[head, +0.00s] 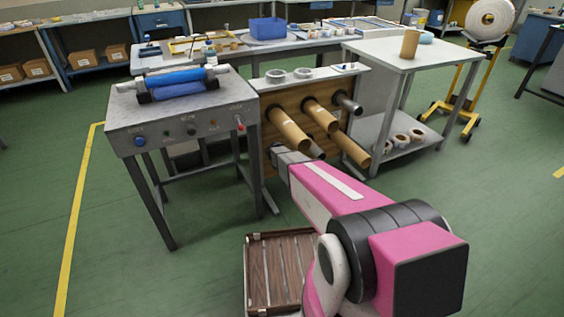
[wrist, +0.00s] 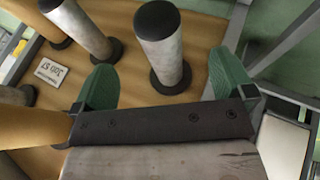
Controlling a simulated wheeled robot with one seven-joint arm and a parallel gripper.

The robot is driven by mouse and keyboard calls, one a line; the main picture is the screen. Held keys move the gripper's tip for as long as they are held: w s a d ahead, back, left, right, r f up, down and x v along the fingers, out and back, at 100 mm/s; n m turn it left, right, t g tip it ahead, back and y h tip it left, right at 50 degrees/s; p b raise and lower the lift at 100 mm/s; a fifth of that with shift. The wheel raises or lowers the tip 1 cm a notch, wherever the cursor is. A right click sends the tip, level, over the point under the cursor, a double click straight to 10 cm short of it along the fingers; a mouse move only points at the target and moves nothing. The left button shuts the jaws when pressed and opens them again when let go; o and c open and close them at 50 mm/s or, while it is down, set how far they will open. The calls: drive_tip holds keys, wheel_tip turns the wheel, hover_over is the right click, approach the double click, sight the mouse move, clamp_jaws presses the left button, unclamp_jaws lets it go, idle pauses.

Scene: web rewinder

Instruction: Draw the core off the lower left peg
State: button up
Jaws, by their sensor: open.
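A brown board (head: 262,160) carries pegs in two rows. My gripper (wrist: 163,85) is open, its two green fingers spread either side of a grey peg (wrist: 165,60) with a black end cap and dark base. This peg looks bare and appears to be the lower left one; my arm hides it in the head view. Another grey peg (wrist: 88,32) stands bare beside it. Tan cores sit on the upper left (head: 287,130), upper middle (head: 320,115) and lower right (head: 352,150) pegs. A tan core (wrist: 30,127) fills the wrist view's left edge.
A brown slatted crate (head: 282,270) stands on the floor in front. A grey machine table (head: 185,118) with blue rollers is at left. A white table (head: 440,58) at right bears an upright tan core (head: 410,44). Green floor is clear at left.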

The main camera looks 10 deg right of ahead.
drive_tip(key=shift+x, duration=4.6)
drive_tip(key=shift+s, duration=0.1)
drive_tip(key=c, duration=1.3)
drive_tip(key=o, duration=1.2)
drive_tip(key=shift+o, duration=0.2)
